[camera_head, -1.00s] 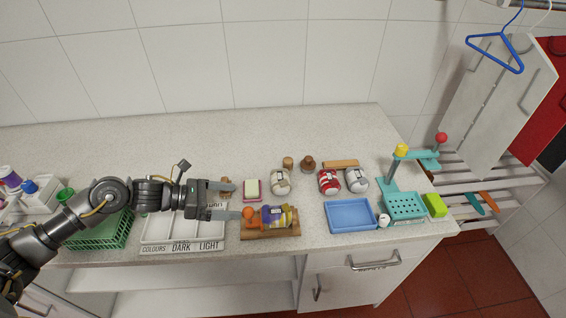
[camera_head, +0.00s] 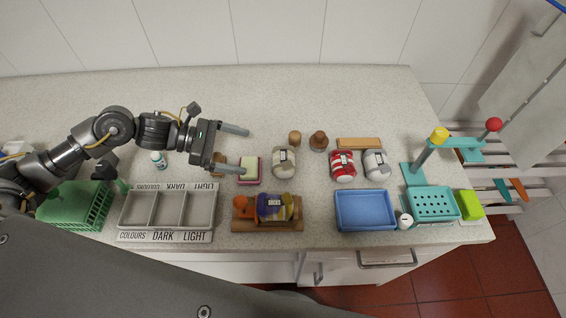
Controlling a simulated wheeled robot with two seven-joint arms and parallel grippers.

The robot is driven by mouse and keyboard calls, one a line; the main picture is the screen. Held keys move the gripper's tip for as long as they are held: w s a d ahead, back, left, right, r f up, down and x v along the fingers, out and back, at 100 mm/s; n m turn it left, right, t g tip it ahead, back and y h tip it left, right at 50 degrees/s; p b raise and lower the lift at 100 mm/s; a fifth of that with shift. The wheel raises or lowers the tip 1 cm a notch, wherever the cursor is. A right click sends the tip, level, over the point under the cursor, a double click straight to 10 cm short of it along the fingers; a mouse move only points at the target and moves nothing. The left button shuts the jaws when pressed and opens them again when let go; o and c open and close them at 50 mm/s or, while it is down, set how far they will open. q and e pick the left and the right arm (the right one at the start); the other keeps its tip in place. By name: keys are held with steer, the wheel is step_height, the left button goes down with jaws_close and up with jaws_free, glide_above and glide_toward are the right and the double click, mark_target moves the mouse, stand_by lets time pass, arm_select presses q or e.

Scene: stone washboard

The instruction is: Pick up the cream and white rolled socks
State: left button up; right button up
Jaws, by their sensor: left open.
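The cream and white rolled socks (camera_head: 284,161) lie on the worktop as a short roll with a small label, right of the sponge. My left gripper (camera_head: 246,150) is open and empty, its two fingers pointing right towards the socks, with a gap between fingertips and socks. The nearer finger passes over or beside the yellow sponge (camera_head: 250,168) on its pink dish. Red and white striped rolled socks (camera_head: 343,168) and grey and white ones (camera_head: 375,164) lie further right. My right gripper is not in view.
A three-part tray marked colours, dark and light (camera_head: 168,236) stands in front of my left arm. A wooden board (camera_head: 240,226) holds purple and orange things. A blue tray (camera_head: 364,228) and a teal stand (camera_head: 433,205) are right.

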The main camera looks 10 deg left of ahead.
mark_target(278, 157)
arm_select(q)
steer(key=shift+w+d, duration=0.15)
steer(key=shift+d, duration=0.05)
steer(key=p+x, duration=0.1)
steer(key=x, duration=0.3)
steer(key=shift+d+f, duration=0.15)
steer(key=shift+d, duration=0.1)
steer(key=shift+w+d+f, duration=0.15)
steer(key=shift+d+f, duration=0.05)
steer(key=shift+d, duration=0.15)
steer(key=p+x, duration=0.2)
steer(key=x, duration=0.2)
steer(key=shift+d+p, duration=0.25)
steer(key=shift+p, duration=0.05)
steer(key=shift+w+d+f, duration=0.15)
steer(key=shift+d+f, duration=0.05)
steer(key=shift+d, duration=0.1)
steer(key=c, duration=1.1)
steer(key=shift+o, duration=0.2)
